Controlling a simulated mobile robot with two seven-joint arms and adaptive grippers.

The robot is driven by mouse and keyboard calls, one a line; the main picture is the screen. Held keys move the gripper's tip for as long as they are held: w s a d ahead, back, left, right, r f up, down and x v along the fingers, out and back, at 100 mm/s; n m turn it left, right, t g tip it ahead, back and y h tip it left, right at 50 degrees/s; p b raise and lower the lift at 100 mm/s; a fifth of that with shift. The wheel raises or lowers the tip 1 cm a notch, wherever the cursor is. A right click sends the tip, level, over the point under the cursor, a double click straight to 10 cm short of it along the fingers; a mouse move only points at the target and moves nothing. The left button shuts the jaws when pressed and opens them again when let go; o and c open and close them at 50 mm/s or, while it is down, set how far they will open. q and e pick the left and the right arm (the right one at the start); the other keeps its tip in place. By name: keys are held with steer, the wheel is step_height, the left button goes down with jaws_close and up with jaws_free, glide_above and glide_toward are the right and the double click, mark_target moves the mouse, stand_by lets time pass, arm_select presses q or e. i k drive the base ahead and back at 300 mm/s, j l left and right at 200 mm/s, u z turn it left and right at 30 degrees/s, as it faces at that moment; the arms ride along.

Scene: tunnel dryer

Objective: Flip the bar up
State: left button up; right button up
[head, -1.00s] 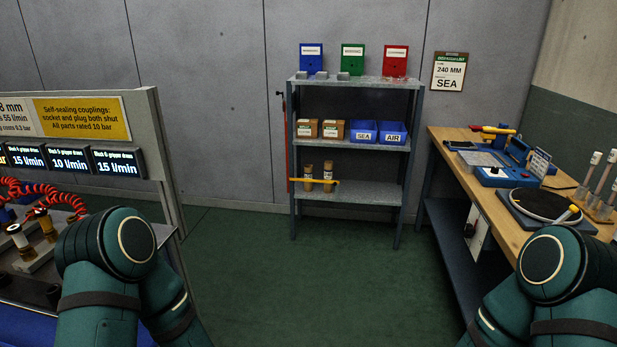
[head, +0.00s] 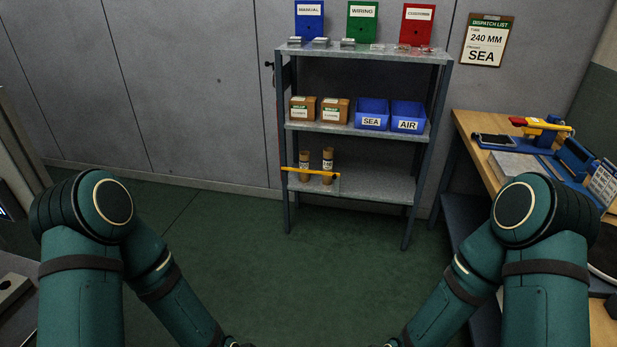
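A yellow bar (head: 310,172) lies roughly level across the left front of the shelf rack's lowest shelf. Two brown cylinders (head: 327,160) with white labels stand upright behind it, partly covered by the bar. At this distance I cannot make out the bar's hinge or mounting. Both of my arms reach down out of the bottom of the head view, and neither gripper shows. Both arms are well short of the rack.
The grey shelf rack (head: 376,187) holds cardboard boxes (head: 334,111), blue SEA (head: 371,115) and AIR (head: 408,117) bins, and upright coloured boards on top. A wooden workbench (head: 471,128) with equipment stands at right. The green floor (head: 290,275) ahead is clear.

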mark_target(334, 175)
steer(key=i+l+u, duration=0.1)
steer(key=i+l, duration=0.3)
steer(key=i, duration=0.2)
steer(key=i+u, duration=0.15)
steer(key=i, duration=0.4)
steer(key=i+u, duration=0.15)
steer(key=i, duration=0.35)
steer(key=i+l+u, duration=0.15)
steer(key=i, duration=0.4)
steer(key=i+l+u, duration=0.1)
steer(key=i, duration=0.4)
steer(key=l, duration=0.1)
